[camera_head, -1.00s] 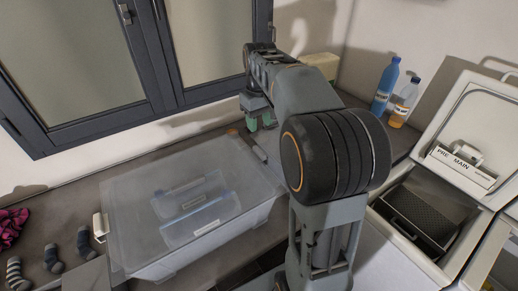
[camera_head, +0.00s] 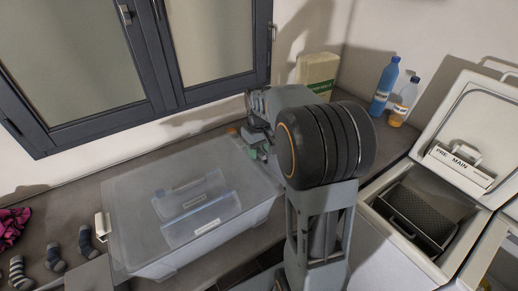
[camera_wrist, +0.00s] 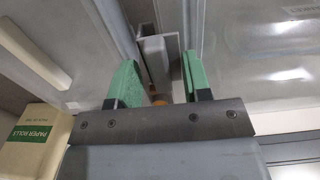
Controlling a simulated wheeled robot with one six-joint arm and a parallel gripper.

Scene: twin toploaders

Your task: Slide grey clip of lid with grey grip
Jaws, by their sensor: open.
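The clear storage box with its translucent lid (camera_head: 155,205) stands on the counter at the left in the head view. My gripper (camera_head: 258,143) is at the box's far right end, partly hidden by my arm. In the wrist view my gripper (camera_wrist: 158,78) is open, its green fingers apart. A light grey clip (camera_wrist: 153,55) shows in the gap between the fingers. I cannot tell whether either finger touches it. In the head view this clip is hidden or too small to make out. A whitish clip (camera_head: 102,226) is on the box's left end. I cannot make out a grey grip for certain.
A paper rolls box (camera_head: 318,75) stands in the back corner, also in the wrist view (camera_wrist: 35,142). An open toploader (camera_head: 425,215) is at the right. Socks (camera_head: 54,258) lie left.

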